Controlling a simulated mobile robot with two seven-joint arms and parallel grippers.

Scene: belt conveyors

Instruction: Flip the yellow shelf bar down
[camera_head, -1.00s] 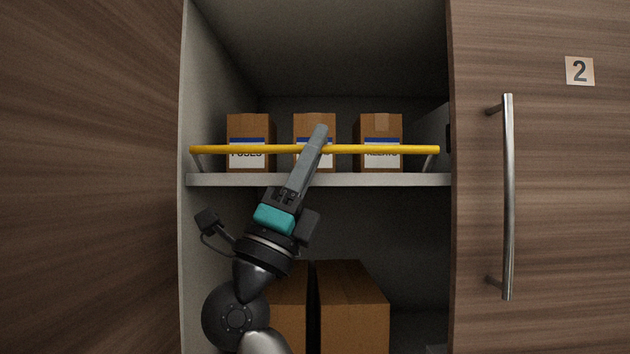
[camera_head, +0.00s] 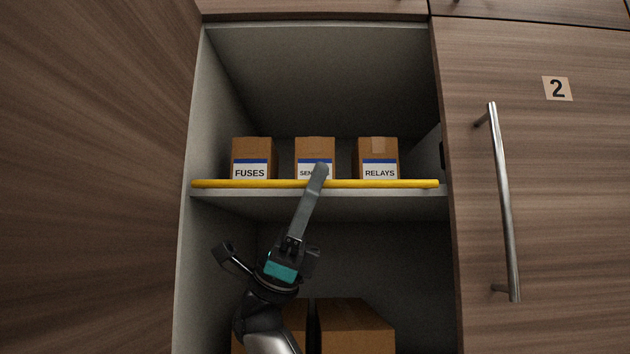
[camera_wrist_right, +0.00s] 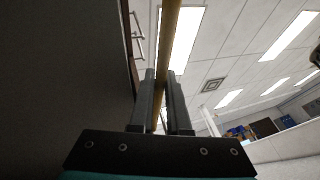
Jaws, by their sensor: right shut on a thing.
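The yellow shelf bar (camera_head: 400,184) lies low along the front edge of the shelf (camera_head: 410,193), in front of the bases of the boxes. My right gripper (camera_head: 319,170) reaches up from below and is shut on the bar near its middle. In the right wrist view the bar (camera_wrist_right: 168,45) runs between the two fingers (camera_wrist_right: 160,90). My left gripper is not in view.
Three labelled boxes stand on the shelf: FUSES (camera_head: 252,153), a middle one (camera_head: 314,148) whose label my finger partly covers, and RELAYS (camera_head: 377,150). Larger boxes (camera_head: 352,325) sit below. A closed door with a handle (camera_head: 503,200) is at the right.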

